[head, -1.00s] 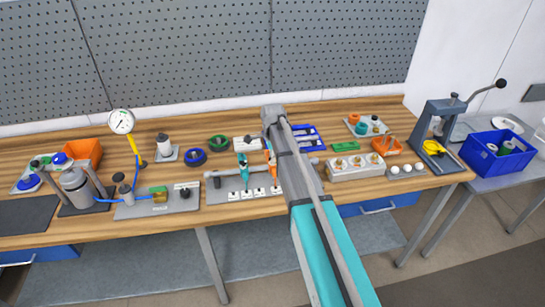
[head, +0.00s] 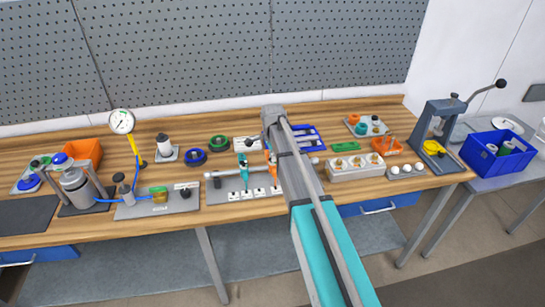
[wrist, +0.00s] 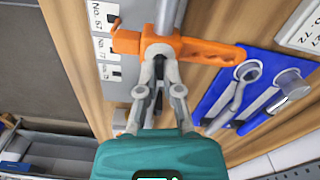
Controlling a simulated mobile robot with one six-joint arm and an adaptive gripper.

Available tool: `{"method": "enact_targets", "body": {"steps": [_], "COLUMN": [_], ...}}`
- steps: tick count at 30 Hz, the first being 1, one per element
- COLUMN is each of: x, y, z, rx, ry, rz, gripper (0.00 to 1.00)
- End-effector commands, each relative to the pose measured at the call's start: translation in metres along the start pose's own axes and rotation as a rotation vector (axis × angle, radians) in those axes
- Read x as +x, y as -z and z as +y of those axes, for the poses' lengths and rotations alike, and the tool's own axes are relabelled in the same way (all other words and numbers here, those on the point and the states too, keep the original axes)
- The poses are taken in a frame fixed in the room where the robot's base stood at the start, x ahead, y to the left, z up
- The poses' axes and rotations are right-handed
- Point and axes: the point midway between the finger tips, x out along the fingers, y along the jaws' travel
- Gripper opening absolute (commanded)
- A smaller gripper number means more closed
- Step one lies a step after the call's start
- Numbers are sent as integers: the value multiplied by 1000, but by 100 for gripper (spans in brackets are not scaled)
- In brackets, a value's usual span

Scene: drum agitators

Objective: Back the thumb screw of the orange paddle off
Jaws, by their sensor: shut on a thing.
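The orange paddle (wrist: 205,50) lies across the upper part of the wrist view, on a grey shaft (wrist: 168,14). My gripper (wrist: 158,54) is at the paddle's hub, with its two fingers closed together there. The thumb screw itself is hidden between the fingertips. In the head view a small part of the orange paddle (head: 267,156) shows just left of my arm, which hides my gripper. A teal paddle (head: 242,160) hangs on the same horizontal shaft to the left, over a grey plate with white labels (head: 233,195).
A blue tray (wrist: 214,92) with metal tools lies close to the right of my gripper in the wrist view. In the head view, a grey block with several fittings (head: 352,172) stands right of my arm. A gauge (head: 122,122) and green and blue rings stand left.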

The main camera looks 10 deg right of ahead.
Motion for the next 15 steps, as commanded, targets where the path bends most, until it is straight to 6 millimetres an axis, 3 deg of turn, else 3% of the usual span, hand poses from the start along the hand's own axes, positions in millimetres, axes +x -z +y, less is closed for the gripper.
{"method": "enact_targets", "body": {"steps": [15], "x": [0], "y": [0], "z": [0], "rx": [-476], "ry": [-1], "rz": [-1], "gripper": [0]}}
